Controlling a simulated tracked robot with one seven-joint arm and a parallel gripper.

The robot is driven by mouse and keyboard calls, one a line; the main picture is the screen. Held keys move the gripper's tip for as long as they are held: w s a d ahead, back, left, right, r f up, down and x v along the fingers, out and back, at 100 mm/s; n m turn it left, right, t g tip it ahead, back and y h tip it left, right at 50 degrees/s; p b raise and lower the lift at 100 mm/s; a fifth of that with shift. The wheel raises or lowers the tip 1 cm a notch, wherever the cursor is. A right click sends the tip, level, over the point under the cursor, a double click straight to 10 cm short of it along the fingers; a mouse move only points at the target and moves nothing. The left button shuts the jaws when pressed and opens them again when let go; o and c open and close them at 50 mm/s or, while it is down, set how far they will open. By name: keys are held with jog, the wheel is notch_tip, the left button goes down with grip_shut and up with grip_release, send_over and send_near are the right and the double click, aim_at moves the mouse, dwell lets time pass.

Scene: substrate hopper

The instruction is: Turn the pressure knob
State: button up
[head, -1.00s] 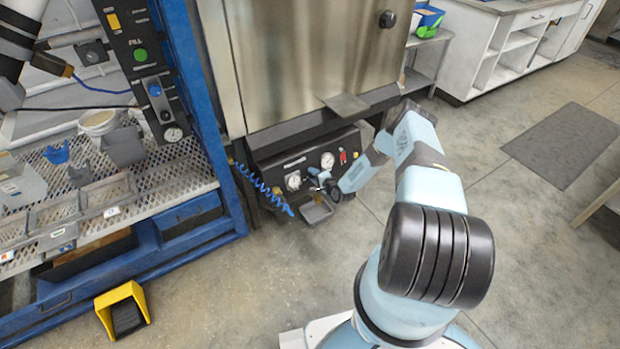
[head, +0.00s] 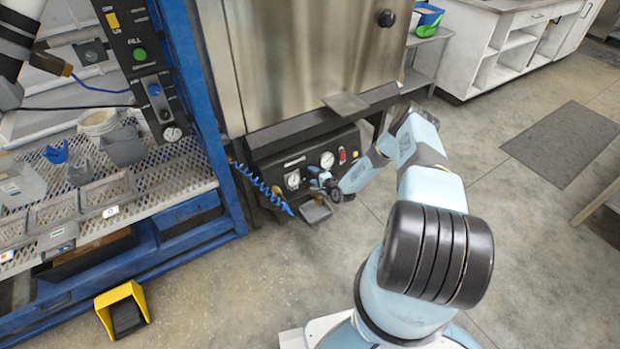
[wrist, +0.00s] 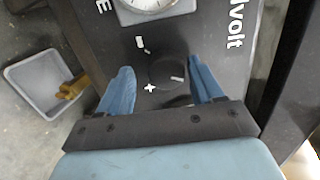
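The pressure knob (wrist: 168,72) is a round black knob with a short white pointer line, on a dark panel just below a white dial gauge (wrist: 152,6). A white plus mark and another small white mark sit at its left. My gripper (wrist: 161,66) has its two blue fingers apart, one on each side of the knob. A gap shows at the left finger; the right finger is close to the knob's edge, and I cannot tell whether it touches. In the head view, my gripper (head: 324,184) is at the front panel (head: 300,160) under the steel cabinet, and hides the knob.
A grey tray (wrist: 22,78) with a brown piece lies left of the panel in the wrist view. In the head view, a coiled blue hose (head: 262,187) hangs at the panel's left, beside the blue frame rack (head: 218,150).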

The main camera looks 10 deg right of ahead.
jog(key=shift+w+r, duration=0.1)
jog(key=shift+d+r, duration=0.15)
jog(key=v, duration=1.3)
jog(key=shift+s, duration=0.35)
